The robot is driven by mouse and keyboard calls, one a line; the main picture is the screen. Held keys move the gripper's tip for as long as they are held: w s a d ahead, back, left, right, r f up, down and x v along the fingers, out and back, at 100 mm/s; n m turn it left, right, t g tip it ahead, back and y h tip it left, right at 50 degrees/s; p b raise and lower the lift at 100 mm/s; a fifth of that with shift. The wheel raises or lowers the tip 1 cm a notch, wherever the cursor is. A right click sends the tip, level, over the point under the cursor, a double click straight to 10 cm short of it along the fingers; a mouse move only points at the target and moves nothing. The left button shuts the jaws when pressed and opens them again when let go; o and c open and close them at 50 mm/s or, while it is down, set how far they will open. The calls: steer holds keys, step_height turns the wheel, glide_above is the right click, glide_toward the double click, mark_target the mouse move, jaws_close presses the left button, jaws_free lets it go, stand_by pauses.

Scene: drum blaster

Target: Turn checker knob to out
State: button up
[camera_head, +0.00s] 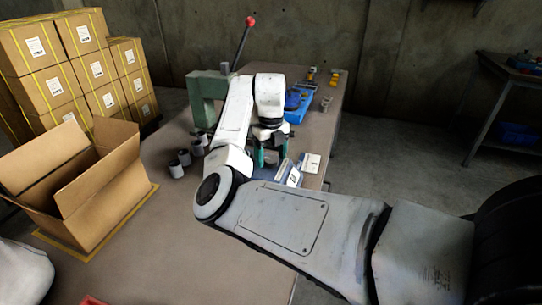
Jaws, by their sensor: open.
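My gripper (269,155) points down over the right part of the bench, its two dark green fingers apart with nothing visible between them. Just right of the fingers is a small blue and white device (292,174) with a dark marking on its face, which may be the checker. A pale flat plate (311,163) lies beside it. No knob can be made out; my arm and gripper cover part of that area. I cannot tell whether the fingers touch the device.
A green press (205,97) with a red-tipped lever (243,45) stands behind my arm. An open cardboard box (85,180) is on the bench's left. A blue bin (299,108) sits behind my gripper. The bench's right edge is close.

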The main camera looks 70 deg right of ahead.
steer(key=shift+f, duration=0.2)
steer(key=shift+r, duration=0.1)
steer(key=c, duration=1)
